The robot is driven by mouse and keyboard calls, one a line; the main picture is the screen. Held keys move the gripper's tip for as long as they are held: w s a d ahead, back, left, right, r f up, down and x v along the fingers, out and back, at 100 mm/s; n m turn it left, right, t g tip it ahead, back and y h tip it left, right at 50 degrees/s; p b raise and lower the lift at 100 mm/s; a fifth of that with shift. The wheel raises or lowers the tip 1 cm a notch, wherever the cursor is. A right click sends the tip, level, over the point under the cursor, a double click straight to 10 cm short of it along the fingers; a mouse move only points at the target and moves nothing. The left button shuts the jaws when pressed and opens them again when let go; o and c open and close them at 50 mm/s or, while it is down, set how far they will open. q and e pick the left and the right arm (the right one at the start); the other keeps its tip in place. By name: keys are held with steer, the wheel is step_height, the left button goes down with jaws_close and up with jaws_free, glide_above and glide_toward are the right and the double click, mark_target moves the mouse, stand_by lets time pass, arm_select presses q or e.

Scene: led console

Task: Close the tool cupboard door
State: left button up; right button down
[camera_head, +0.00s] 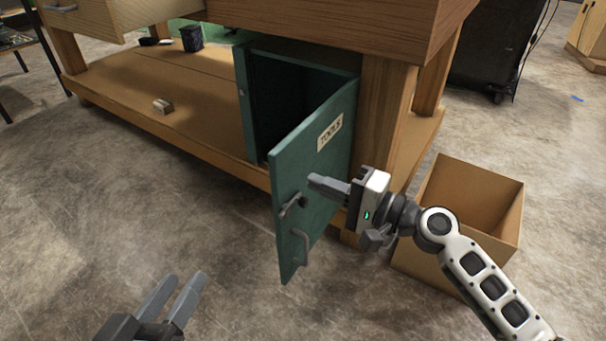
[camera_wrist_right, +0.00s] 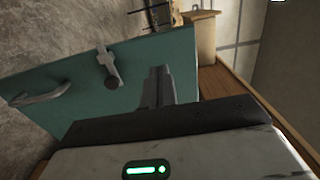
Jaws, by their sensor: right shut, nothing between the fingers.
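The green tool cupboard (camera_head: 247,100) stands on the lower shelf of the wooden workbench. Its door (camera_head: 305,190), labelled TOOLS, stands open and swung out toward me, with a latch lever (camera_head: 291,205) and a curved handle (camera_head: 302,243). In the right wrist view the door (camera_wrist_right: 150,60) fills the middle, with the latch and handle at left. My right gripper (camera_head: 312,181) is shut and empty, its fingers in front of the door's outer face; I cannot tell whether they touch. My left gripper (camera_head: 188,284) is low at the left, fingers apart and empty, away from the door.
The workbench (camera_head: 300,25) and its leg (camera_head: 382,120) stand beside the cupboard. An open cardboard box (camera_head: 470,200) sits on the floor at right. A small block (camera_head: 163,106) and a dark cup (camera_head: 191,38) are on the shelf. Floor left of the door is clear.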

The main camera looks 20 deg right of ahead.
mark_target(288, 171)
steer(key=shift+x, duration=2.15)
